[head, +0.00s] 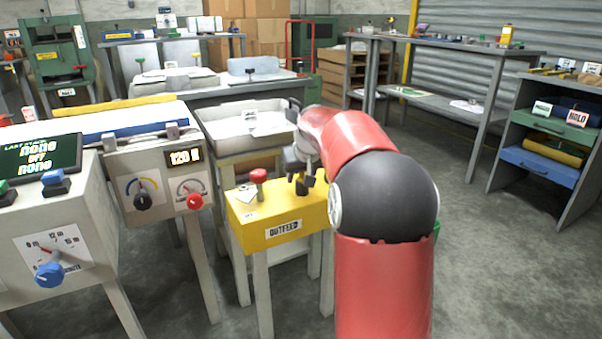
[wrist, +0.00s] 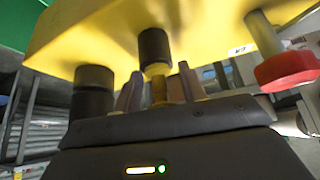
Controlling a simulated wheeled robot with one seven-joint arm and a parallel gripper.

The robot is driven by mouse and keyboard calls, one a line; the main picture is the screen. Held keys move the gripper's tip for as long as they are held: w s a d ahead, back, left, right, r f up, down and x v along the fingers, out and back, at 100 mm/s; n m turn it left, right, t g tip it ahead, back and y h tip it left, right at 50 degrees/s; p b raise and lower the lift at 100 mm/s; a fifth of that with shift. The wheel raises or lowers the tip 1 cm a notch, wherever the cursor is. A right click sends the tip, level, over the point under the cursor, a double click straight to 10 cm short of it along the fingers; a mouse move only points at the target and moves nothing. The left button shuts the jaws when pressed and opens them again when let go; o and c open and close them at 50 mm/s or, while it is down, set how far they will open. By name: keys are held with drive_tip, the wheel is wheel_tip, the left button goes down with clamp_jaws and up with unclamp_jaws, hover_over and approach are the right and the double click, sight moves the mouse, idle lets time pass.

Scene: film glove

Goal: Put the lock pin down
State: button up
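In the wrist view, the two grey fingers of my gripper (wrist: 158,88) stand on either side of a small brass stem (wrist: 158,88). The stem rises from a short black cylinder (wrist: 155,46) against the yellow outfeed box (wrist: 90,35). This brass piece may be the lock pin; I cannot be sure. A narrow gap seems to show beside the left finger, and I cannot tell whether the fingers grip the stem.
A red knob on a post (head: 258,177) stands at the box's left; it also shows in the wrist view (wrist: 288,70). A thicker black cylinder (wrist: 92,85) is close to my gripper's left side. A grey tray (head: 245,125) lies behind. Floor to the right is clear.

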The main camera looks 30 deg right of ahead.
drive_tip(key=shift+o, duration=0.4)
drive_tip(key=shift+r, duration=0.25)
drive_tip(key=shift+r+p, duration=0.35)
drive_tip(key=p+v, duration=0.1)
drive_tip(key=v, duration=1.1)
drive_tip(key=s+a, duration=0.6)
drive_tip(key=s+a+f, duration=0.3)
drive_tip(key=s+f, duration=0.1)
drive_tip(key=s, duration=0.4)
drive_tip(key=s+a+f+n, duration=0.1)
drive_tip(key=s+a+f, duration=0.3)
drive_tip(key=s, duration=0.3)
drive_tip(key=s+a+f+y, duration=0.1)
drive_tip(key=s+a+f, duration=0.3)
drive_tip(key=s, duration=0.4)
drive_tip(key=shift+s+f+n+g, duration=0.35)
drive_tip(key=shift+f+n+g, duration=0.05)
drive_tip(key=shift+f, duration=0.2)
drive_tip(key=shift+r, duration=0.1)
